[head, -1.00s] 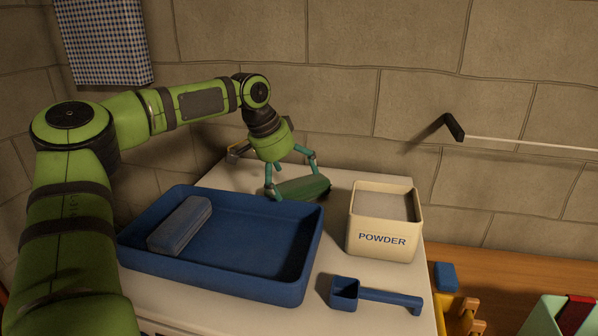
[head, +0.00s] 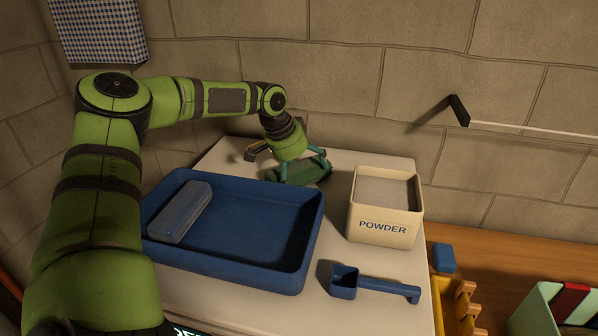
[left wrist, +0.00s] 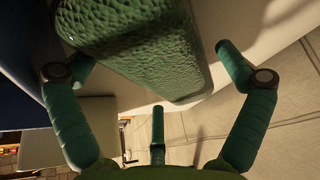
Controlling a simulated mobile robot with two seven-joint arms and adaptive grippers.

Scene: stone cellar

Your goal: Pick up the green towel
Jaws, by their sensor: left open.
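The green towel (head: 310,172) is a folded or rolled bundle on the white top, behind the blue tray and left of the powder box. It also shows large, with a bumpy surface, in the left wrist view (left wrist: 150,45). My left gripper (head: 297,171) is above and around the towel, its fingers spread. In the left wrist view the left gripper's fingers (left wrist: 155,65) stand open on both sides of the towel, with a gap on the right side. Whether a finger touches it I cannot tell. My right gripper is not in view.
A blue tray (head: 235,281) with a blue-grey block (head: 180,212) stands in front of the towel. The powder box (head: 384,231) is to its right. A blue scoop (head: 372,287) lies in front of the box. The stone wall (head: 345,90) rises close behind.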

